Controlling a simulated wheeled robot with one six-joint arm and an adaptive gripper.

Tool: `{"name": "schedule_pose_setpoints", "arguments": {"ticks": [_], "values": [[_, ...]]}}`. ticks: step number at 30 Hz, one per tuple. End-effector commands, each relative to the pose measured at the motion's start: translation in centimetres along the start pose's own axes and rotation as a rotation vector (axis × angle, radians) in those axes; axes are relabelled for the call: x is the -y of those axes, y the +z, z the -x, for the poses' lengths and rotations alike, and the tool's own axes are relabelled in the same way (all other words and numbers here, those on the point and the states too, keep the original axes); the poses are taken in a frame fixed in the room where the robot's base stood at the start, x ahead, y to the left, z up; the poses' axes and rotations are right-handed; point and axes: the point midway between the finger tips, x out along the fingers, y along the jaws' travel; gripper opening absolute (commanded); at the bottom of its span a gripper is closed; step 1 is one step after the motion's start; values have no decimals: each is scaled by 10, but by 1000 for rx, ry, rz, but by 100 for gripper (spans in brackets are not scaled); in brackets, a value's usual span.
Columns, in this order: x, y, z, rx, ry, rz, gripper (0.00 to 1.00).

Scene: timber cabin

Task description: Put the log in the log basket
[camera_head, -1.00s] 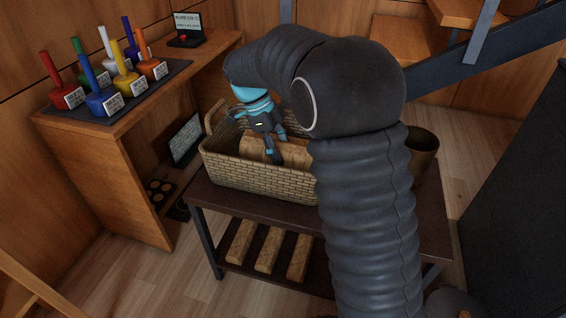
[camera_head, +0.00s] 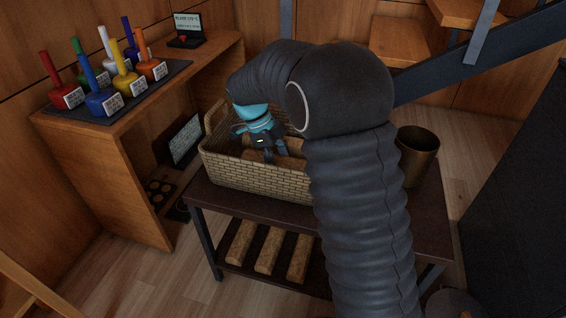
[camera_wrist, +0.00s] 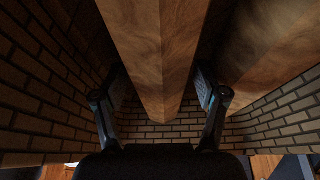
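The log basket (camera_head: 258,181), woven and tan, stands on the dark table. My gripper (camera_head: 274,155) points down inside it, fingers apart. In the wrist view my gripper (camera_wrist: 161,95) has one finger on each side of a log (camera_wrist: 160,60), with a dark gap showing at least on the left. This log lies inside the basket, whose wall (camera_wrist: 45,90) surrounds the view. A second log (camera_wrist: 275,60) lies to its right. In the head view, logs (camera_head: 294,162) show partly behind my fingers; my arm hides the basket's right end.
Several logs (camera_head: 267,250) lie on the table's lower shelf. A dark metal bucket (camera_head: 416,158) stands on the table (camera_head: 437,215) to the right. A wooden desk (camera_head: 150,115) with coloured flasks (camera_head: 104,98) and a small screen (camera_head: 187,30) is at left.

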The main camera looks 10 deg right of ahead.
Motion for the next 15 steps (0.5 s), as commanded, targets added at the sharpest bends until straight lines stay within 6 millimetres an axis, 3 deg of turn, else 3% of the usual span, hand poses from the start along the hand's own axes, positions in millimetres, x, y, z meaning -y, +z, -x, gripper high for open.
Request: {"name": "schedule_pose_setpoints", "arguments": {"ticks": [8,15], "values": [[0,-1,7,1,-1,0,72],[1,-1,46,2,-3,0,72]]}}
